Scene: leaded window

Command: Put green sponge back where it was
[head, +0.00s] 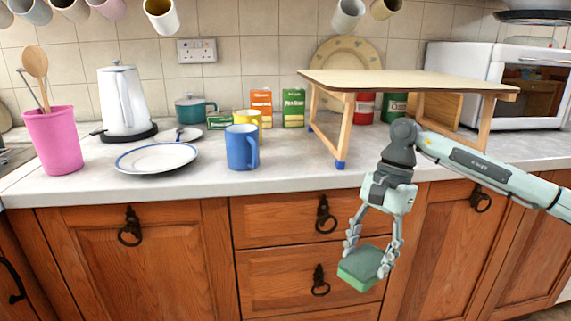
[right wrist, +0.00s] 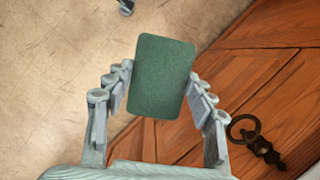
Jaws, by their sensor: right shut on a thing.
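The green sponge (head: 361,268) is held by my right gripper (head: 370,258), in front of the wooden drawers and below the counter's front edge. The sponge is a block with a darker green top and a lighter green side, slightly tilted. In the right wrist view the sponge (right wrist: 161,77) sits between the two fingers (right wrist: 160,90), with its flat dark green face towards the camera. The fingers are shut on its two sides. My left gripper is not in view.
The counter (head: 290,183) holds a white plate (head: 156,157), a blue mug (head: 242,147), a pink utensil pot (head: 54,140), a kettle (head: 123,103) and a small wooden table (head: 400,80). Drawer handles (head: 321,280) stick out near the gripper. Counter room is free before the mug.

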